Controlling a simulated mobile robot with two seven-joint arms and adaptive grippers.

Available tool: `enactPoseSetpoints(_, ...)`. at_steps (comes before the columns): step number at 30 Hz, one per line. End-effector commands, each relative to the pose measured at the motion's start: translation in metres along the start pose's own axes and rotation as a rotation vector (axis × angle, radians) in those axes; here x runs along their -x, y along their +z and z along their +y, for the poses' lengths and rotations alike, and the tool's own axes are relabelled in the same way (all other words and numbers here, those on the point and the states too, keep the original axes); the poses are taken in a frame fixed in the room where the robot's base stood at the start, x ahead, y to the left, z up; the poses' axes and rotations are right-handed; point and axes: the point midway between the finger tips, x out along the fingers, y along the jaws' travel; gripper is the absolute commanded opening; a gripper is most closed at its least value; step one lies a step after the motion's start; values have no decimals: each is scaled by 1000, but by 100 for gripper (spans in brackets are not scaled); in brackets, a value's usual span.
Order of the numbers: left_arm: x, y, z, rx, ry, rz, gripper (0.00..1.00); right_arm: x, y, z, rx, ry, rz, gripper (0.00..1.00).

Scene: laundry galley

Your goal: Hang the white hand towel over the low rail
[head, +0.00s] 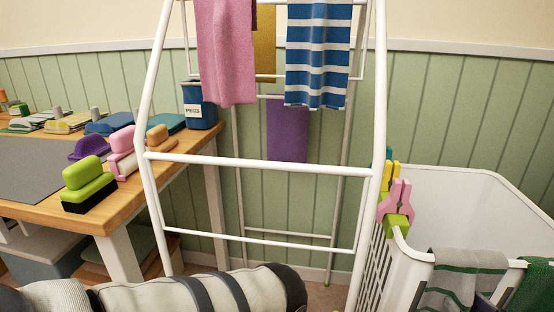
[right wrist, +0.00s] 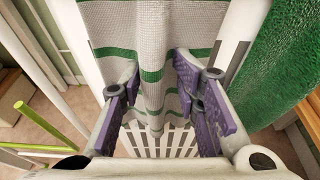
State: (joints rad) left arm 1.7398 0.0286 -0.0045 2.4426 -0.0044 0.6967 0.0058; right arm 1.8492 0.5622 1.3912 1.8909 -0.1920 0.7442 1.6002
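A whitish-grey towel with green stripes (right wrist: 140,45) hangs over the rim of the white basket; it also shows in the head view (head: 462,270). My right gripper (right wrist: 157,85) is open, its purple-padded fingers apart on either side of a hanging fold of this towel. I cannot tell whether a pad touches it. The white drying rack stands in the middle of the head view. Its front crossbar (head: 260,163) and the lower bar (head: 260,240) are bare. My left gripper is not in view. My right fingers are not clear in the head view.
A pink towel (head: 226,50), a striped towel (head: 318,55) and a purple cloth (head: 287,130) hang on the rack. Pegs (head: 396,205) clip the basket (head: 440,185). A green cloth (right wrist: 285,60) hangs beside the towel. A table (head: 125,200) with brushes stands left.

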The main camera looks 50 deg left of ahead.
Motion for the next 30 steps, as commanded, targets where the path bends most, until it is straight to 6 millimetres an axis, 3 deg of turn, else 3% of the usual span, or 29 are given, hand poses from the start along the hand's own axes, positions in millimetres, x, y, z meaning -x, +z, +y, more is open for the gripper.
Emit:
enactPoseSetpoints(5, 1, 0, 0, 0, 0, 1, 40, -1, 1, 2, 4, 5, 1, 0)
enactPoseSetpoints(30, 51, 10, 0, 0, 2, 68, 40, 23, 85, 0, 12, -1, -17, 0)
